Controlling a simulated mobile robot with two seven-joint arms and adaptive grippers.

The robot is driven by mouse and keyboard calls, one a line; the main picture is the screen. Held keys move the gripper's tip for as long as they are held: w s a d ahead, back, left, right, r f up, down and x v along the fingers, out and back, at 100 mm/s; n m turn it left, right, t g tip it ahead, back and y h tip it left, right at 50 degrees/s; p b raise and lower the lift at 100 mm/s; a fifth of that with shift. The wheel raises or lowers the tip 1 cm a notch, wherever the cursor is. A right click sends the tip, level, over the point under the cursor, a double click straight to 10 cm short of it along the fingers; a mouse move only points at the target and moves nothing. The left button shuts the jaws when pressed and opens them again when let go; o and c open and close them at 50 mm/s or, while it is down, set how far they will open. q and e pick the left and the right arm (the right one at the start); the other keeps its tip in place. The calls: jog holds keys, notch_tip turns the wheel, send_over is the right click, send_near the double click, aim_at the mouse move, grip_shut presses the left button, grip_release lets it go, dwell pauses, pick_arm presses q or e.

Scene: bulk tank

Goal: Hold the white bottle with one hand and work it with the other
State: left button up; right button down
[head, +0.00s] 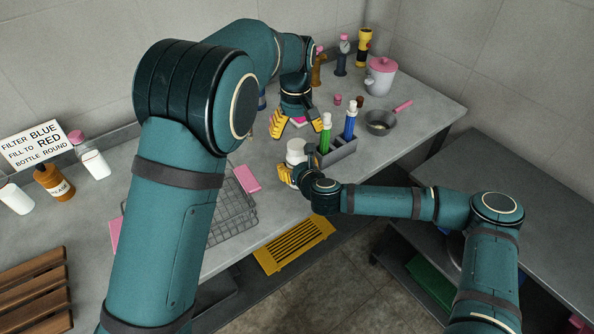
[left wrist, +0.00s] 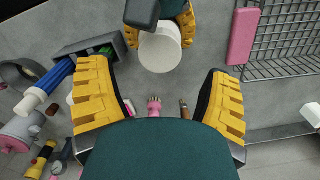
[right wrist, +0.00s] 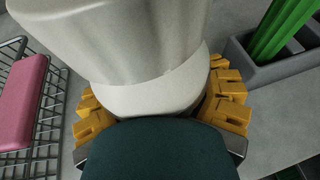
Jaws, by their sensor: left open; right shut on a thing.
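The white bottle (head: 295,151) is near the front edge of the counter, in the yellow fingers of my right gripper (head: 287,173). In the right wrist view the bottle (right wrist: 140,50) fills the upper middle, with yellow fingers on both sides. My left gripper (head: 297,126) is open and empty, behind the bottle in the head view. In the left wrist view the bottle (left wrist: 160,48) shows beyond the gap between the spread left fingers, apart from them. Whether the bottle touches the counter I cannot tell.
A grey caddy (head: 340,153) with green and blue bottles stands just right of the white bottle. A wire rack (head: 232,213) and a pink block (head: 247,178) are to the left. A saucepan (head: 379,123) and pink-lidded pot (head: 381,77) stand farther right. A yellow grate (head: 294,243) is at the front.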

aim_at(297, 144)
pick_arm(q)
jog(key=shift+s+f, duration=0.1)
jog(key=shift+f, duration=2.6)
jog(key=c, duration=1.3)
jog(key=shift+m, duration=0.8)
jog(key=o, duration=1.3)
jog(key=shift+r, duration=0.1)
